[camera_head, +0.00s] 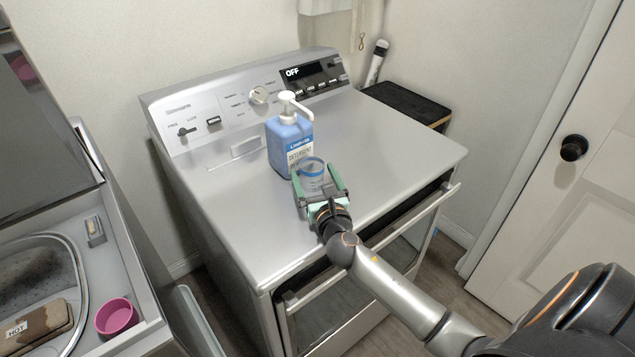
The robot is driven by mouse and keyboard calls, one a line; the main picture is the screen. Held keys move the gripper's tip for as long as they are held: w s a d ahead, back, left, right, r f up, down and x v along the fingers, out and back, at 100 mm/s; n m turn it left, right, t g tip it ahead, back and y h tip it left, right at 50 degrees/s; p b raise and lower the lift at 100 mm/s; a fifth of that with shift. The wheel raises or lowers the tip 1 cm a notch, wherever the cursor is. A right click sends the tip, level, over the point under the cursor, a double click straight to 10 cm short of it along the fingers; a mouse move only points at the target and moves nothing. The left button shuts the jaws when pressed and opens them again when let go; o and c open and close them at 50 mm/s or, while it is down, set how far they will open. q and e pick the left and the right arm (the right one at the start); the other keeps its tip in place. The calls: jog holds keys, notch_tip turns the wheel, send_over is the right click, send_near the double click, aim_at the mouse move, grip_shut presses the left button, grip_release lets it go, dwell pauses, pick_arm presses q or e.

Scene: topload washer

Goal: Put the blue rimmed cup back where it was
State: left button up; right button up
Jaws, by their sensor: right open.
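The blue rimmed cup (312,168) is a small clear cup with a blue rim. It stands upright on the silver top of the dryer-like machine (235,225), just in front of a blue detergent bottle (290,140) with a white pump. My right gripper (319,178) is open, with its green fingers on either side of the cup. I cannot tell whether the fingers touch it. The lower part of the cup is partly hidden by the gripper. My left gripper is not in view.
A control panel (245,98) rises at the back. A dark box (405,104) stands behind right. The machine's top is clear on both sides.

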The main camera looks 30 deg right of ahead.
jog(key=shift+s+a, duration=0.1)
jog(key=shift+s, duration=0.2)
pick_arm(q)
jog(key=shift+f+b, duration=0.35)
jog(key=shift+b, duration=0.1)
pick_arm(e)
jog(key=v, duration=1.1)
jog(key=shift+s+r, duration=0.2)
dwell(0.4)
